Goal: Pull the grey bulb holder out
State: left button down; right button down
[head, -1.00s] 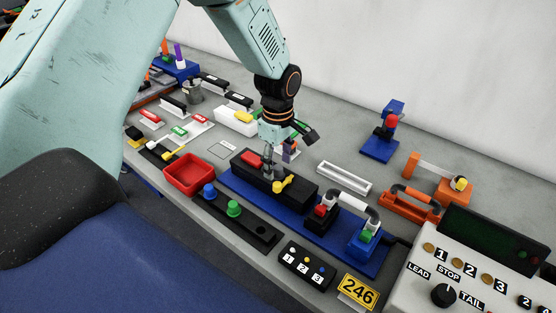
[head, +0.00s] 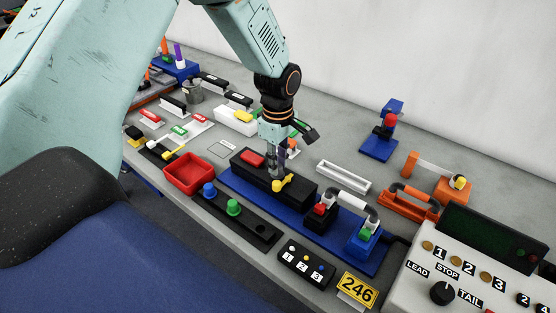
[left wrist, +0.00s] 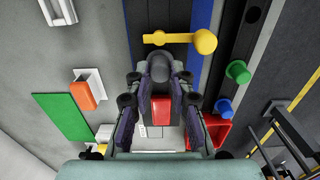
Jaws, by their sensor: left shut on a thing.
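My left gripper (head: 277,168) points down at the long black block (head: 303,189), between its red button (head: 252,159) and its yellow lever (head: 282,185). In the left wrist view the fingers (left wrist: 160,84) are closed around a dark grey rounded piece, the grey bulb holder (left wrist: 160,66). It appears still at the block; how deep it sits cannot be told. In that view the red button (left wrist: 160,110) shows between the fingers and the yellow lever (left wrist: 180,40) lies just beyond them. My right gripper does not show.
The block stands on a blue base (head: 235,184). A red tray (head: 188,185) is to its left, and a black strip with blue and green knobs (head: 255,234) in front. A white frame (head: 343,178) lies behind. A black-and-white handle (head: 352,200) stands to the right.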

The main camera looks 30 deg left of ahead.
pick_arm(q)
jog(key=shift+w+r, duration=0.1)
jog(key=shift+r, duration=0.05)
dwell(0.5)
jog(key=shift+r+p, duration=0.25)
jog(key=shift+p, duration=0.15)
jog(key=shift+r+p, duration=0.4)
jog(key=shift+p, duration=0.15)
jog(key=shift+r+p, duration=1.25)
jog(key=shift+p, duration=0.15)
jog(key=shift+r, duration=0.15)
